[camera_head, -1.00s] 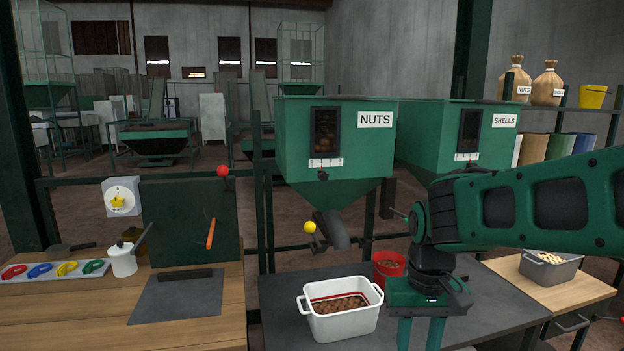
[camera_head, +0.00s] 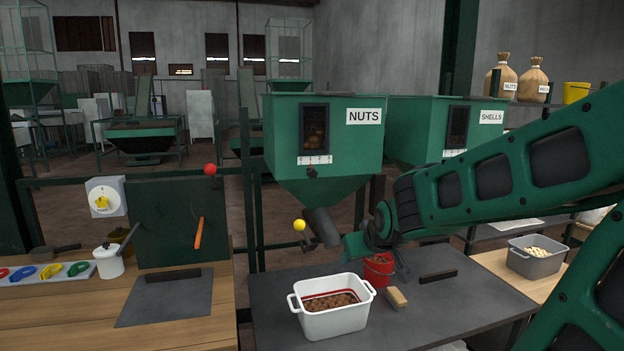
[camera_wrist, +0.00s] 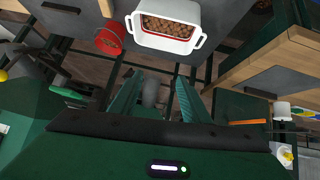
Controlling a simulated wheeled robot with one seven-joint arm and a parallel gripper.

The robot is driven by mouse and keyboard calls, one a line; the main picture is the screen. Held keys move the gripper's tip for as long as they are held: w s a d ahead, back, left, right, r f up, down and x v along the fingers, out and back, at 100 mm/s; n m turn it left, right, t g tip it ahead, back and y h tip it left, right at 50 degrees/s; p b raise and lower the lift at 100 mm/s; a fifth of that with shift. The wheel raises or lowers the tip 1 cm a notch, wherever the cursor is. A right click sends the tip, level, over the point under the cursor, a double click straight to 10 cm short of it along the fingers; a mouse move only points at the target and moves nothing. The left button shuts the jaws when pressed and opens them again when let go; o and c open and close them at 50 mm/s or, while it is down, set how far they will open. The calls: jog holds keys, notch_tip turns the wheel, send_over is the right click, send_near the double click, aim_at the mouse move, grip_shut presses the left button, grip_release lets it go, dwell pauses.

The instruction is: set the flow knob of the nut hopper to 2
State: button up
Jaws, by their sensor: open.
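The green nut hopper (camera_head: 345,150) carries a NUTS label and a window on its front. Its flow knob (camera_head: 312,172) is a small dark knob just below a white scale plate (camera_head: 315,160). The scale's numbers and the knob's exact setting are too small to read. My gripper (camera_wrist: 155,97) is open, with its two fingers apart in the wrist view. In the head view my arm's end is low, right of the hopper's spout (camera_head: 322,228) and below the knob, apart from it. I cannot make out the knob in the wrist view.
A white bin (camera_head: 335,318) of nuts stands on the dark table under the spout. A red bucket (camera_head: 378,270) and a brush-like block (camera_head: 397,298) are beside it. A yellow-ball lever (camera_head: 299,226) sits left of the spout. The SHELLS hopper (camera_head: 425,140) is to the right.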

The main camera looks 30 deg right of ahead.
jog(key=w+r+n+t+h, duration=0.1)
jog(key=w+r+n+t, duration=0.1)
jog(key=w+r+t, duration=0.5)
jog(key=n+t, duration=0.1)
jog(key=t, duration=0.1)
send_near(313, 174)
jog(key=shift+h, duration=0.3)
jog(key=x, duration=0.9)
jog(key=shift+a, duration=0.1)
grip_shut()
